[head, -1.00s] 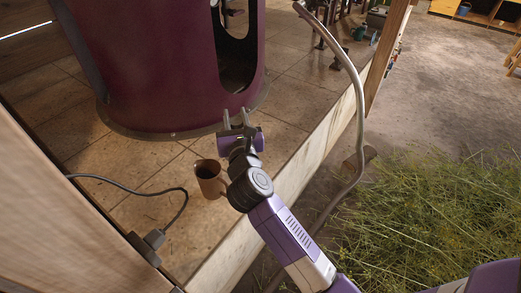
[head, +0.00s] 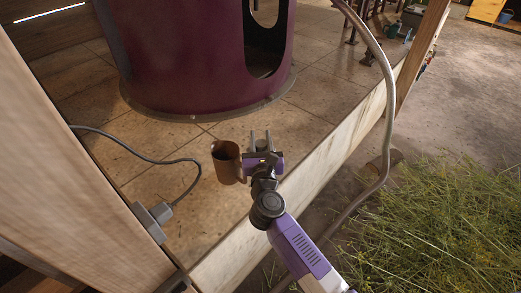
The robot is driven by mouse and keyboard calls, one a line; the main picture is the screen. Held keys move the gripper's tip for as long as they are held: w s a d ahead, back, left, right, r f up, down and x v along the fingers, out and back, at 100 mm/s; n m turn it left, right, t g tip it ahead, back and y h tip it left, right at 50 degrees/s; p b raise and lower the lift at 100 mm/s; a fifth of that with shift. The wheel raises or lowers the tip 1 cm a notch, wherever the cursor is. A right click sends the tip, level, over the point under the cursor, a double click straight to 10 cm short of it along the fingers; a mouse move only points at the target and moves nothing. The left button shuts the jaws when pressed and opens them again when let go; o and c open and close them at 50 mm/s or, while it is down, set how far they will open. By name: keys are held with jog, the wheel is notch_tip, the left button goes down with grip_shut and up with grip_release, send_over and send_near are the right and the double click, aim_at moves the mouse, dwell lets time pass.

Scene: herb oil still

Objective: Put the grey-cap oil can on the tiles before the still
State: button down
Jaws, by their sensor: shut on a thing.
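The still (head: 190,55) is a dark purple-red drum with a dark opening, standing on the tiles (head: 195,215). My gripper (head: 261,140) is over the tiles before the still, its two grey fingers pointing away from me. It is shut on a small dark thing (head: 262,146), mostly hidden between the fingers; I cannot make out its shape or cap. No grey-cap oil can shows clearly. A brown mug (head: 225,163) stands upright on the tiles just left of my gripper; I cannot tell if they touch.
A wooden beam (head: 330,140) edges the tiles on the right. A grey pipe (head: 388,110) runs down past it. A cable with a plug (head: 158,215) lies on the left. A green can (head: 392,31) and a teal bottle (head: 408,36) stand far back. Cut herbs (head: 440,230) cover the ground.

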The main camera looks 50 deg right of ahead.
jog(key=shift+f+b, duration=0.65)
jog(key=shift+f, duration=1.2)
jog(key=shift+f, duration=0.15)
jog(key=c, duration=1)
grip_release()
jog(key=shift+c, duration=0.2)
